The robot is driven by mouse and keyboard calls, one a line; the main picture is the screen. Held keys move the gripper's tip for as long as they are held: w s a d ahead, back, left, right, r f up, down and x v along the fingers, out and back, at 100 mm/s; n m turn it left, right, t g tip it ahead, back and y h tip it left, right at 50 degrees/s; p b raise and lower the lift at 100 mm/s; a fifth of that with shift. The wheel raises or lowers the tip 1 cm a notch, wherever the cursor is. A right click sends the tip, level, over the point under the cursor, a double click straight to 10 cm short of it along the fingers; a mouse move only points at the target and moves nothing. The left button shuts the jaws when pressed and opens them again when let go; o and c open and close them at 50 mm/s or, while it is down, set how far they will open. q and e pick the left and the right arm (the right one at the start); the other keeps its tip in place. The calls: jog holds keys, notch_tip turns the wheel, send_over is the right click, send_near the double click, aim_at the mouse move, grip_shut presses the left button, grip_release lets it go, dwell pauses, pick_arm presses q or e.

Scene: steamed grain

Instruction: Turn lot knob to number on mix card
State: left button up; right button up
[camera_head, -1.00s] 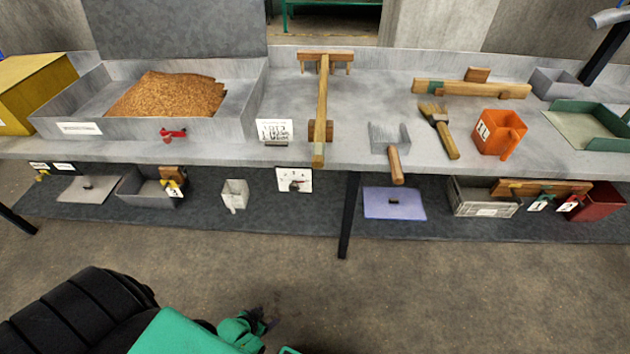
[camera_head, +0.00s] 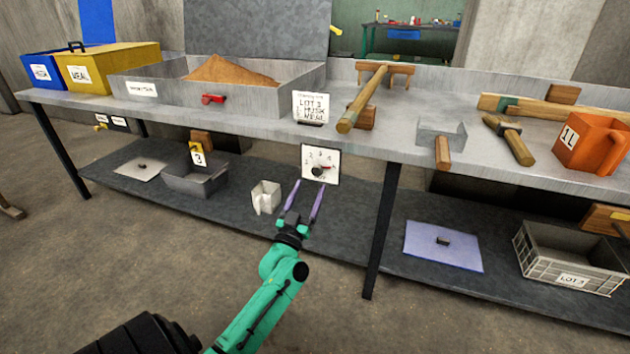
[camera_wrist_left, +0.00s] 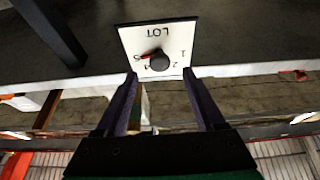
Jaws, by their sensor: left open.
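The lot knob (camera_head: 317,171) is a dark round knob with a red pointer on a white dial plate (camera_head: 308,155) at the shelf-side edge of the bench. In the left wrist view the knob (camera_wrist_left: 159,61) sits on the upside-down plate (camera_wrist_left: 134,39) marked LOT, its red pointer toward the high-number side. The mix card (camera_head: 311,106) stands on the bench above; it reads LOT with a number that looks like 3. My left gripper (camera_head: 311,184) is open, its purple fingers just below and in front of the knob, apart from it. My right gripper is out of view.
A tray of brown grain (camera_head: 150,100) stands on the bench at left, beside a yellow meal bin (camera_head: 110,68). A black table leg (camera_head: 383,230) stands to the right.

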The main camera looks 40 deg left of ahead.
aim_at(316, 174)
pick_arm(q)
jog(key=x, duration=0.5)
jog(key=shift+w, duration=0.2)
grip_shut()
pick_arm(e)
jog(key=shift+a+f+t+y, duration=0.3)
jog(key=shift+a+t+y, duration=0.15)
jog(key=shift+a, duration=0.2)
